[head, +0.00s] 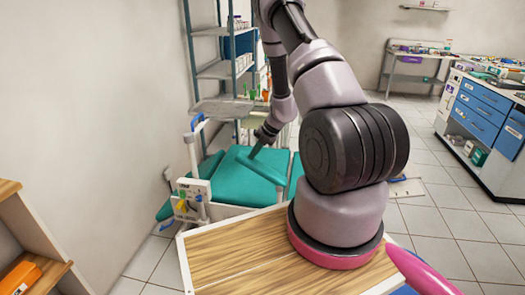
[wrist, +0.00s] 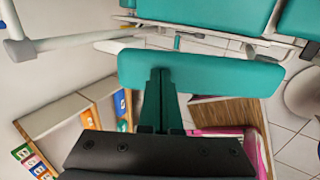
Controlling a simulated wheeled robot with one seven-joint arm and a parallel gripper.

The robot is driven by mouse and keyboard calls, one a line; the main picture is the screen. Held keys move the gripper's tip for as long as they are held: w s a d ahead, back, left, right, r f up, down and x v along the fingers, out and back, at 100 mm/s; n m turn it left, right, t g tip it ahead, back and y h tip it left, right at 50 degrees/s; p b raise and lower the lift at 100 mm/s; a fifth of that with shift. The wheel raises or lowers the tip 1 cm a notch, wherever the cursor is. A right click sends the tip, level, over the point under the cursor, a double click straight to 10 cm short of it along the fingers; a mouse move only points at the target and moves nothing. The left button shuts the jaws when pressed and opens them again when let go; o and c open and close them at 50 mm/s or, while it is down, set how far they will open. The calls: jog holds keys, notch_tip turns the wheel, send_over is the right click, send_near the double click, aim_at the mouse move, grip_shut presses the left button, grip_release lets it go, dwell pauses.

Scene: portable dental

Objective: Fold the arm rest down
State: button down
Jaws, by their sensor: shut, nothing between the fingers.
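The arm rest (head: 262,166) is a narrow teal padded bar at the near side of the teal dental chair (head: 236,185). In the head view it slants down to the right, across the seat. In the wrist view the arm rest (wrist: 215,74) lies crosswise, with the chair's cushions (wrist: 215,15) beyond it. My gripper (head: 256,150) reaches down to the bar's left part. In the wrist view my gripper's fingers (wrist: 160,78) are together, with nothing between them, and overlap the bar's near edge. I cannot tell whether they touch it. The arm rest's hinge is not clear.
A white post (head: 192,155) and a panel box (head: 192,200) stand at the chair's left. A metal shelf rack (head: 215,70) is behind. A wooden shelf (head: 30,250) is at lower left. A blue-drawer cabinet (head: 485,110) is far right, with open tiled floor before it.

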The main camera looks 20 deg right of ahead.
jog(key=shift+g+h, duration=0.5)
jog(key=shift+h, duration=0.2)
jog(key=w+a+f, duration=0.1)
jog(key=f, duration=0.1)
jog(key=a+f, duration=0.1)
jog(key=f, duration=0.1)
jog(key=w+a+f, duration=0.1)
jog(key=a+f, duration=0.1)
jog(key=shift+w+a+f, duration=0.1)
jog(key=shift+w+f, duration=0.05)
jog(key=shift+w, duration=0.2)
jog(key=shift+x, duration=0.9)
jog(key=shift+s+a+f, duration=0.1)
